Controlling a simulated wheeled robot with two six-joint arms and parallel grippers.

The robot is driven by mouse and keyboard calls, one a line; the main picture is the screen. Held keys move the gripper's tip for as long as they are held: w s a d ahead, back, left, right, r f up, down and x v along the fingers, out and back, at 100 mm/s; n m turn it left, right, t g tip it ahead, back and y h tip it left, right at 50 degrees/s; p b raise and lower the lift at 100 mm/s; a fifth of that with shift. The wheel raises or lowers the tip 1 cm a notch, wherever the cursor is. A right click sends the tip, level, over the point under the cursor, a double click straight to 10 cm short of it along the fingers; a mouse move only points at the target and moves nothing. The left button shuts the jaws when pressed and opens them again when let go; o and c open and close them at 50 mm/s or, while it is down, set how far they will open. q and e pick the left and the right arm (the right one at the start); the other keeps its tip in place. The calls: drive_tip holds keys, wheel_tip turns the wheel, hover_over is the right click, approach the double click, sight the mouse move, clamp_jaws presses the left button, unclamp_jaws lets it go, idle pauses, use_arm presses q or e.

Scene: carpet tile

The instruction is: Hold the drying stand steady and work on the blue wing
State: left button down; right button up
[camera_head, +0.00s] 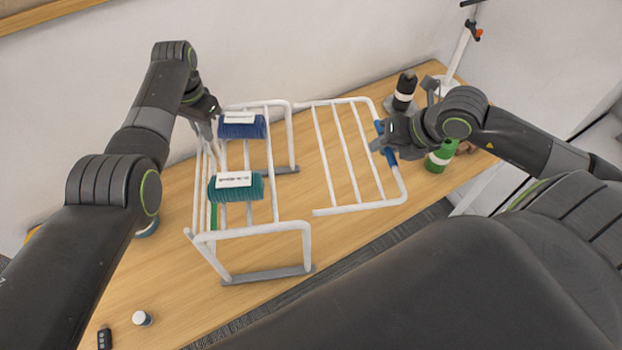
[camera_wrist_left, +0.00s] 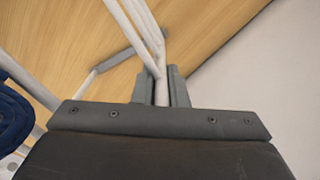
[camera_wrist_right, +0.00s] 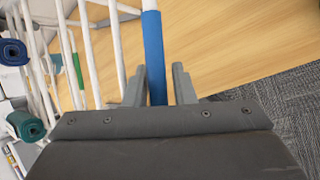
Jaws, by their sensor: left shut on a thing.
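The white drying stand (camera_head: 262,232) stands on the table. My left gripper (camera_head: 210,124) is shut on a white rail at its back left; the left wrist view shows this rail (camera_wrist_left: 160,90) between the fingers (camera_wrist_left: 161,85). The blue wing (camera_head: 350,206) extends level to the right, with a blue sleeve (camera_head: 391,160) on its outer bar. My right gripper (camera_head: 382,142) is at this sleeve. In the right wrist view the sleeve (camera_wrist_right: 154,50) lies between the open fingers (camera_wrist_right: 161,80), nearer the left one, with a gap to the right one. The gripper hides part of the sleeve.
A rolled blue towel (camera_head: 242,127) and a teal one (camera_head: 236,187) lie on the stand. A black bottle (camera_head: 404,92) and a green bottle (camera_head: 440,157) stand near my right arm. A small white-topped jar (camera_head: 142,318) and a black remote (camera_head: 104,339) lie at the front left.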

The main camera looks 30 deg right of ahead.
drive_tip(key=w+a+f+y, duration=0.1)
drive_tip(key=a+f, duration=0.2)
drive_tip(key=f, duration=0.3)
drive_tip(key=w+a+f+y, duration=0.1)
drive_tip(key=a+f+y, duration=0.1)
drive_tip(key=f, duration=0.3)
drive_tip(key=shift+w+a+f+m+t+y, duration=0.55)
drive_tip(key=shift+a+f+t+y, duration=0.35)
drive_tip(key=shift+a, duration=0.9)
drive_tip(key=shift+w+a+f+m+t+y, duration=0.3)
drive_tip(key=shift+w+a+f+t+y, duration=0.6)
drive_tip(key=shift+a, duration=0.95)
drive_tip(key=shift+w+a+f+m+t+y, duration=0.55)
drive_tip(key=shift+a+y, duration=0.55)
drive_tip(key=shift+a, duration=0.7)
drive_tip(key=shift+s+f, duration=0.15)
